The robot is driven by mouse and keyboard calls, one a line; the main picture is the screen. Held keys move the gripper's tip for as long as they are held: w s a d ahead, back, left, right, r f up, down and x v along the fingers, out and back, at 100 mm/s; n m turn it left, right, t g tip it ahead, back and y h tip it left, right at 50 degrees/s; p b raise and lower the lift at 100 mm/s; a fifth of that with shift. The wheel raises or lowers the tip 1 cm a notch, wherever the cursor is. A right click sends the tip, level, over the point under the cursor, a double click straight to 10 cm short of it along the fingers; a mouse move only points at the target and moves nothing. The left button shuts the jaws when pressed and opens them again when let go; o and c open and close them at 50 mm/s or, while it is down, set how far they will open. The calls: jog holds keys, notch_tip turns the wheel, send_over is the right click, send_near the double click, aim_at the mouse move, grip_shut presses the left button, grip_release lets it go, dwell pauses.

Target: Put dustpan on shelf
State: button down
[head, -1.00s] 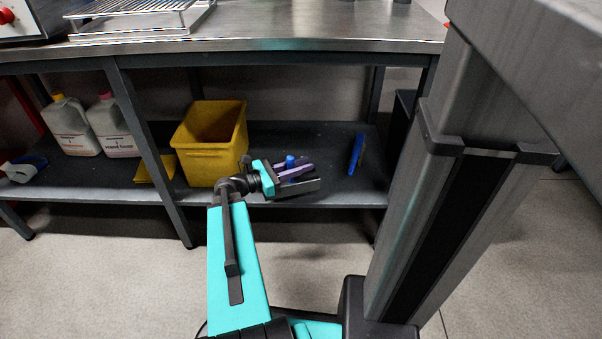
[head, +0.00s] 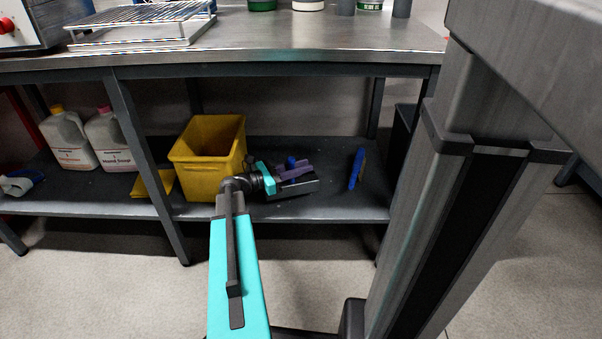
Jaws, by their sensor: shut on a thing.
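My gripper (head: 293,180) is low over the lower shelf (head: 240,210), just right of the yellow bucket. It is shut on a small purple-and-blue thing (head: 297,171), which seems to be the dustpan. The jaws hide much of it, so its full shape cannot be made out. A blue part sticks up behind the jaws. I cannot tell whether the held thing touches the shelf.
A yellow bucket (head: 208,181) stands close left of my gripper. Two white jugs (head: 110,148) are at the left. The steel tabletop (head: 265,35) and table legs (head: 150,165) surround the shelf space.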

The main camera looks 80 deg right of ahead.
jog(key=shift+w+d+f+b, duration=0.1)
jog(key=shift+d+f+b, duration=0.25)
jog(key=shift+d, duration=0.4)
jog(key=shift+w+d+f+b, duration=0.1)
jog(key=shift+d+f+b, duration=0.25)
jog(key=shift+d, duration=0.45)
jog(key=shift+f, duration=1.1)
jog(key=c, duration=1.7)
grip_release()
jog(key=shift+o, duration=0.8)
jog(key=shift+f, duration=0.1)
